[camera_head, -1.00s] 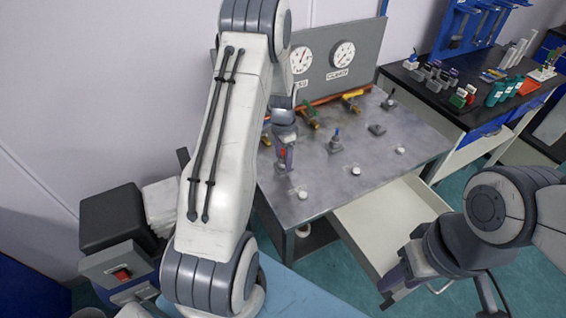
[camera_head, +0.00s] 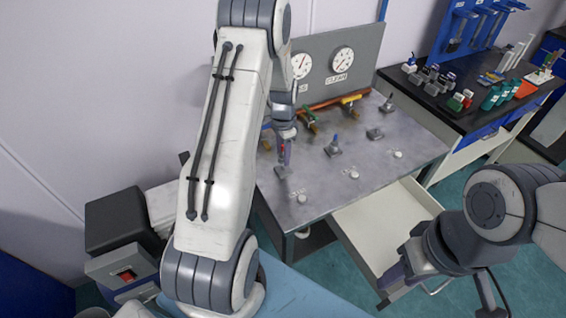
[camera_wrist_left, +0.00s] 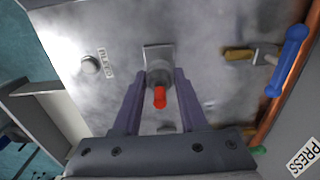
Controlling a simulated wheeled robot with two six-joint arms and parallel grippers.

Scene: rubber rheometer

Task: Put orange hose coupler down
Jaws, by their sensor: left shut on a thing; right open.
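The orange hose coupler (camera_wrist_left: 159,97) shows its red-orange end between the fingers of my left gripper (camera_wrist_left: 156,95) in the left wrist view. A grey round part (camera_wrist_left: 159,73) on a square grey plate (camera_wrist_left: 158,53) is just beyond it; whether the coupler touches it I cannot tell. In the head view my left gripper (camera_head: 285,152) is shut on the coupler above the grey metal bench top (camera_head: 325,190), with a little red (camera_head: 284,147) showing. The plate (camera_head: 281,172) is just below. My right gripper (camera_head: 390,280) is open and empty at the lower right, by the open drawer.
Similar plates with upright posts (camera_head: 333,147) and white knobs (camera_head: 354,174) stand on the bench. Valves and an orange pipe (camera_head: 325,102) run along the gauge panel (camera_head: 345,50). An open drawer (camera_head: 385,225) juts out in front. A black-topped bench (camera_head: 450,105) holds bottles at the right.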

